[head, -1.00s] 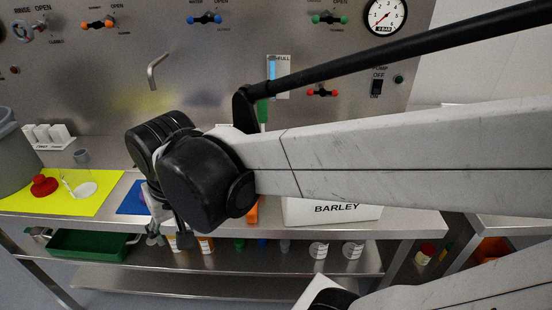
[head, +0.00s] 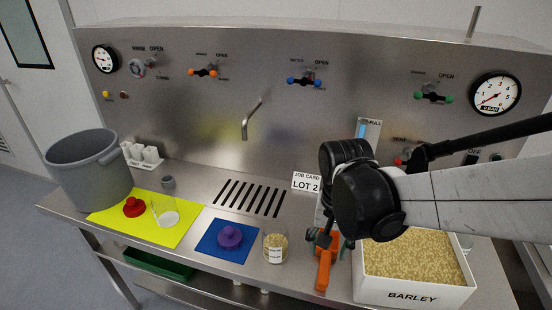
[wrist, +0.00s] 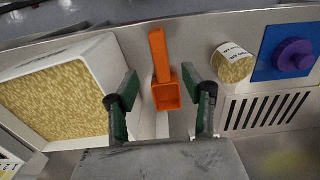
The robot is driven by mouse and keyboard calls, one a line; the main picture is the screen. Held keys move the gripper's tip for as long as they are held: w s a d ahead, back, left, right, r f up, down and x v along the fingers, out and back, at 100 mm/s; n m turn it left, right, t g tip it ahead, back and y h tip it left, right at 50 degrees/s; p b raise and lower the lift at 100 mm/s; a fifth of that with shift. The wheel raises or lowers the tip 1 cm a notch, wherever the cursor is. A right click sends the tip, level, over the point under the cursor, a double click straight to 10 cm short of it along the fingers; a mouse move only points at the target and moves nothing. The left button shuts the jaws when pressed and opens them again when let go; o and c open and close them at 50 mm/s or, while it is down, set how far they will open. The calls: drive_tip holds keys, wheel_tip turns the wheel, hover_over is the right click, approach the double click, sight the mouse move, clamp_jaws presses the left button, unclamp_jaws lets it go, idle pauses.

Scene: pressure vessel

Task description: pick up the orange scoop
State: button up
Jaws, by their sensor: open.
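The orange scoop (head: 325,264) lies on the steel counter just left of the barley box. Its upper part is hidden behind my gripper (head: 328,240) in the head view. In the wrist view the scoop (wrist: 166,92) has its square bowl toward me and its handle pointing away to the top. My gripper (wrist: 160,82) is open, with one green-padded finger on each side of the scoop's bowl. I cannot tell whether either finger touches the scoop.
The white barley box (head: 413,292), full of grain, stands close right. A labelled jar (head: 275,247) and a blue mat (head: 212,248) with a purple knobbed piece (head: 229,237) are left. Further left are a yellow mat (head: 150,232) and grey pot (head: 88,175).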

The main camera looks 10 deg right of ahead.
sight(324, 272)
wheel_tip(324, 272, down, 4)
drive_tip(key=shift+f, duration=0.15)
drive_tip(key=shift+s+f+b, duration=0.15)
drive_tip(key=shift+f+b, duration=0.15)
drive_tip(key=shift+f, duration=1.1)
drive_tip(key=shift+s+f+b, duration=0.1)
drive_tip(key=shift+f+b, duration=0.15)
drive_tip(key=shift+f, duration=1.1)
clamp_jaws()
